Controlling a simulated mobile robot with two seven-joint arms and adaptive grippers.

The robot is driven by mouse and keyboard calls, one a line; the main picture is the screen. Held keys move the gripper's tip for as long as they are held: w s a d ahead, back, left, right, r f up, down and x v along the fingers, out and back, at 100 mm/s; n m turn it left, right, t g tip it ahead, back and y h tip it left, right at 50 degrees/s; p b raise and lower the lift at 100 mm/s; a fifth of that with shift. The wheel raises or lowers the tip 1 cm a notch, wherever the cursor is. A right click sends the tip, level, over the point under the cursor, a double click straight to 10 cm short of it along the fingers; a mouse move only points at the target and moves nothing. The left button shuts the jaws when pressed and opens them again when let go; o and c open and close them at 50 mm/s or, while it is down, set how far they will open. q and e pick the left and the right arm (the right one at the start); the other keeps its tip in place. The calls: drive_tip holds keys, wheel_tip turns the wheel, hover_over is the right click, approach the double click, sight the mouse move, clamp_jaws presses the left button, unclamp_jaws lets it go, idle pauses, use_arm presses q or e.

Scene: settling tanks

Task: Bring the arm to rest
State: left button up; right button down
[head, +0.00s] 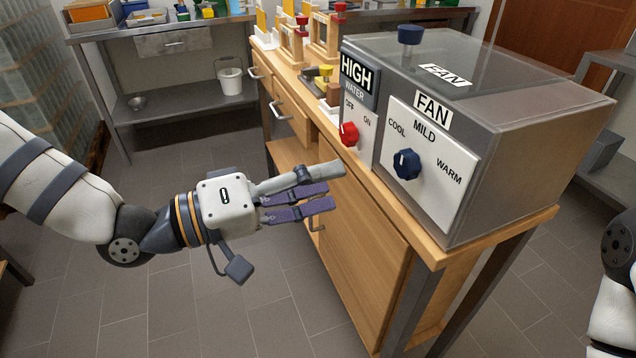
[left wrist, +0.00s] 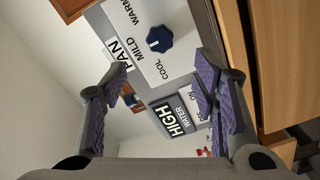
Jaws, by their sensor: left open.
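My left gripper (head: 326,190) reaches in from the left in the head view. It is open and empty, its purple-padded fingers pointing right, in front of the wooden bench's door. In the left wrist view its fingers (left wrist: 160,76) stand apart with nothing between them. Beyond them is the grey control box (head: 530,105) with a blue fan knob (head: 407,164), also in the wrist view (left wrist: 159,39). The fingers appear apart from the knob. The knob's exact setting is hard to read. My right gripper is out of view; only part of that arm shows at the right edge.
The wooden bench (head: 365,245) has drawers and handles on its near side. A red water knob (head: 349,134) and a HIGH sign (head: 357,73) are on the box. A metal shelf (head: 185,112) with a white bucket (head: 230,78) stands behind. The tiled floor below my left arm is clear.

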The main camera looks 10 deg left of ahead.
use_arm(q)
drive_tip(key=shift+a+f, duration=0.1)
idle(0.3)
drive_tip(key=s+a+f+n+g+y, duration=0.1)
drive_tip(key=s+f+g+y, duration=0.3)
drive_tip(key=f, duration=0.7)
drive_tip(key=s+a+f+g+y, duration=0.1)
drive_tip(key=s+f+y, duration=0.2)
drive_tip(key=s+f, duration=0.55)
drive_tip(key=s+a+f+m+g+y, duration=0.1)
drive_tip(key=s+a+f+g+y, duration=0.2)
drive_tip(key=s, duration=0.7)
drive_tip(key=s+a+f+m+g+y, duration=0.1)
drive_tip(key=s+a+f+g+y, duration=0.3)
drive_tip(key=s+a+f, duration=0.4)
wheel_tip(320, 180, down, 2)
drive_tip(key=shift+s+f+m+g+y, duration=0.3)
drive_tip(key=shift+s+g, duration=0.2)
drive_tip(key=shift+s, duration=0.55)
